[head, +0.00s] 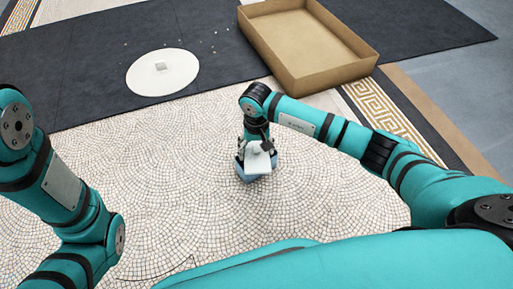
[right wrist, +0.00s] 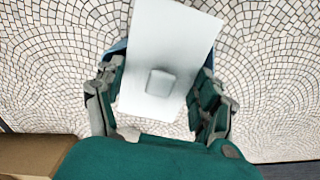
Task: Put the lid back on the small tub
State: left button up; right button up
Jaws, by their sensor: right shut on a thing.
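My right gripper (head: 257,147) is low over the mosaic floor, shut on a white four-sided lid (head: 259,162). In the right wrist view the lid (right wrist: 175,35) lies between the two fingers, with a small square knob (right wrist: 160,83) on its face. The lid looks tilted. The small blue tub (head: 243,174) shows below and beside the lid, and its blue edges (right wrist: 121,46) show past the lid in the right wrist view. The lid hides most of the tub, and I cannot tell whether they touch. My left gripper is out of view.
A white round disc (head: 145,80) with a small square piece on it lies on the dark floor strip (head: 80,90). Small pale bits lie near it. A large open brown tray (head: 310,82) stands at the back right. Mosaic floor left of the tub is clear.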

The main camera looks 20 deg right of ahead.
dwell(0.8)
jog(key=o, duration=1.1)
jog(key=shift+o, duration=0.2)
jog(key=shift+r+p, duration=2.6)
jog(key=shift+r, duration=0.9)
grip_shut()
